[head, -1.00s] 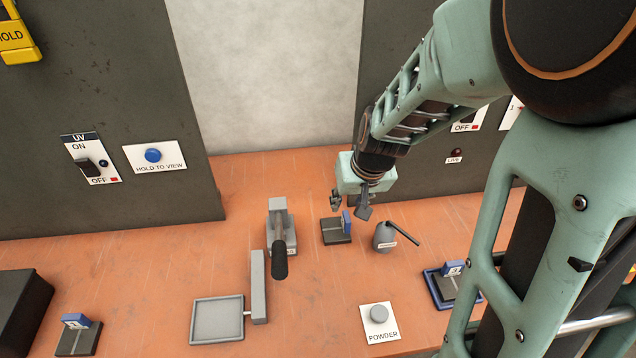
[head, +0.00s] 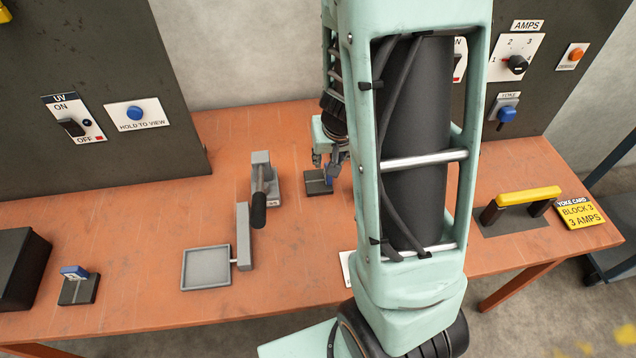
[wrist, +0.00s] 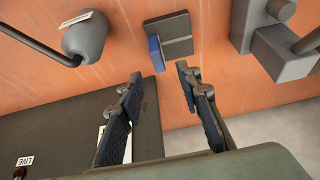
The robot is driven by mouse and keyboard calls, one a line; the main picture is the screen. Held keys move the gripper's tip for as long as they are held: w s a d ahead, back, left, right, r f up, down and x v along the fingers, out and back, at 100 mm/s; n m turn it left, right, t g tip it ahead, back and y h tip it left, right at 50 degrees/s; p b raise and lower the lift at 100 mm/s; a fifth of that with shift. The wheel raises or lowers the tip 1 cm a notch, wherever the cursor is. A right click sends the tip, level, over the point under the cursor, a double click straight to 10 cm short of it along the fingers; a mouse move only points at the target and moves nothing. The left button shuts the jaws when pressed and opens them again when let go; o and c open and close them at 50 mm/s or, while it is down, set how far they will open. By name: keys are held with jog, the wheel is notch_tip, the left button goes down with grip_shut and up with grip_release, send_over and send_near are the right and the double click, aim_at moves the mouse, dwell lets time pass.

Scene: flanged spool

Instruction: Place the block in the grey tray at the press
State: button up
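A dark block with a blue upright tab (head: 318,187) stands on the orange bench, right of the grey press (head: 266,182). The block (wrist: 178,42) also shows in the wrist view, its blue tab facing left. The shallow grey tray (head: 206,285) lies in front of the press and looks empty. My gripper (head: 329,163) is just behind and above the block in the head view. In the wrist view my gripper (wrist: 157,76) is open and empty, and the block lies beyond its fingertips. I cannot tell whether they touch.
Another dark block with a blue tab (head: 78,287) stands at the bench's left, beside a black box (head: 18,265). A grey bottle with a spout (wrist: 84,38) is left of the block in the wrist view. A yellow-barred yoke (head: 528,197) stands right. My arm hides the middle right.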

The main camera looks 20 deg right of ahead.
aim_at(318, 177)
jog(key=shift+b+x, duration=0.4)
jog(key=shift+x, duration=0.75)
jog(key=f+b, duration=0.2)
jog(key=f, duration=0.2)
jog(key=shift+w+d+b, duration=0.15)
jog(key=shift+w+b, duration=0.1)
jog(key=shift+b, duration=0.15)
jog(key=shift+w+f, duration=0.3)
jog(key=shift+f, duration=0.2)
jog(key=shift+r, duration=0.1)
jog(key=shift+c, duration=0.4)
grip_shut()
